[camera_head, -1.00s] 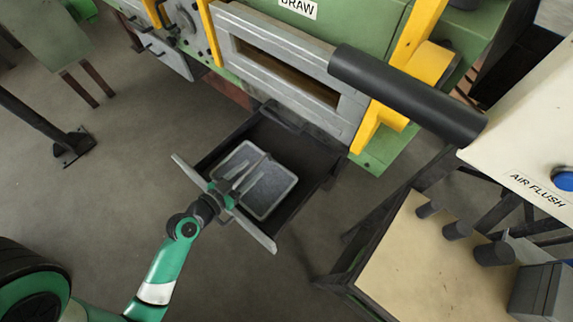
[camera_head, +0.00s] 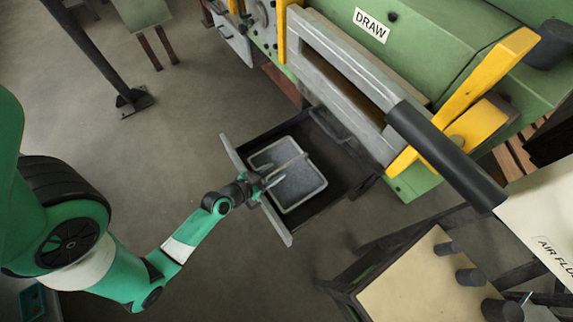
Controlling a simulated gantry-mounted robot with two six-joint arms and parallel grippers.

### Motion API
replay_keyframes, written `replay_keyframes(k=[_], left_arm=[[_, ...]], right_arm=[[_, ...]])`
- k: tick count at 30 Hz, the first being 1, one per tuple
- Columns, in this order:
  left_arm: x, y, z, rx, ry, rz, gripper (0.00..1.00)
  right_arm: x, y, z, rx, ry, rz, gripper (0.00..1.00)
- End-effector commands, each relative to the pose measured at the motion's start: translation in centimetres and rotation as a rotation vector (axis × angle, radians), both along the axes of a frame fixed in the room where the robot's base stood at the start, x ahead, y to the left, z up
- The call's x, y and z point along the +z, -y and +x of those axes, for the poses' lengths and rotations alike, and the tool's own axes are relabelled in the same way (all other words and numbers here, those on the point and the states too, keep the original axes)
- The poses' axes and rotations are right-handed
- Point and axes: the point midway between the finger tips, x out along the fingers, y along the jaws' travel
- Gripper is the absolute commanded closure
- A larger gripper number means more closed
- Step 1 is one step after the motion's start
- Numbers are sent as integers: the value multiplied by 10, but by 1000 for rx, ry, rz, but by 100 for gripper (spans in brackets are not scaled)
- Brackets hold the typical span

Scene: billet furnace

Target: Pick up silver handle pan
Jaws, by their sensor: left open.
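A grey rectangular pan (camera_head: 297,191) with a paler rim lies in a dark open drawer (camera_head: 333,181) below the furnace door. A pale grey bar (camera_head: 279,224) runs along the drawer's near side. My left gripper (camera_head: 287,169) reaches across this bar from the left. Its fingers are open and extend over the near part of the pan. I cannot tell whether they touch the pan. No separate silver handle on the pan can be made out; the gripper covers part of that area. My right gripper is not in view.
A dark cylinder (camera_head: 447,157) juts out at right. A tan-topped table (camera_head: 418,290) with dark pegs stands at lower right. A dark post (camera_head: 92,48) stands at upper left. Floor left of the drawer is clear.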

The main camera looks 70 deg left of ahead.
Motion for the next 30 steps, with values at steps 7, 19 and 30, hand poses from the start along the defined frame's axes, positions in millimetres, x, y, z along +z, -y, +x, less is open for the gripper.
replay_keyframes(k=[7,19,30], left_arm=[[-18,-14,35,-2,1,3,46],[-20,-17,40,-1,0,2,66],[-20,-17,40,-1,0,2,100]], right_arm=[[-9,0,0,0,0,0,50],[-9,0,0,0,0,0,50],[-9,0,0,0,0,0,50]])
